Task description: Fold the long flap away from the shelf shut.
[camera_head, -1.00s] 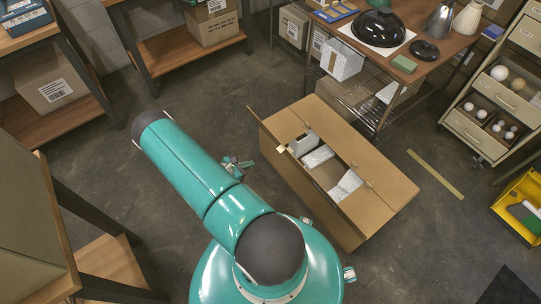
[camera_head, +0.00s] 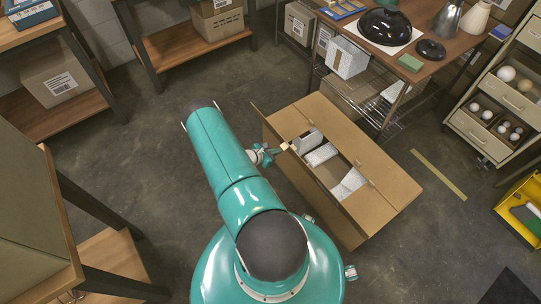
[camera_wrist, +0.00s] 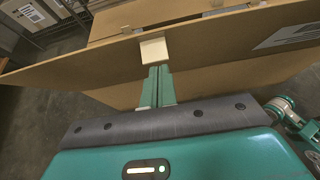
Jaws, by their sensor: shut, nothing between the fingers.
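An open cardboard box (camera_head: 375,165) stands on the floor right of my arm, with white-grey packed pieces (camera_head: 322,154) showing in its opening. Its long flap on the shelf side (camera_head: 345,120) lies flat over the top. The long flap away from the shelf (camera_wrist: 90,75) stands out from the box and crosses the wrist view, with a pale tab (camera_wrist: 153,48) at its upper edge. My gripper (camera_wrist: 160,72) is shut and empty, outside the box just below that tab. I cannot tell whether the fingertips touch. In the head view my gripper (camera_head: 273,153) is beside the box's left side.
A wooden table with a wire shelf (camera_head: 405,105) stands close behind the box, holding a black dome (camera_head: 384,26). A drawer cabinet (camera_head: 490,115) and a yellow bin (camera_head: 520,210) are at right. A yellow strip (camera_head: 438,174) lies on the floor. The floor left of the box is clear.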

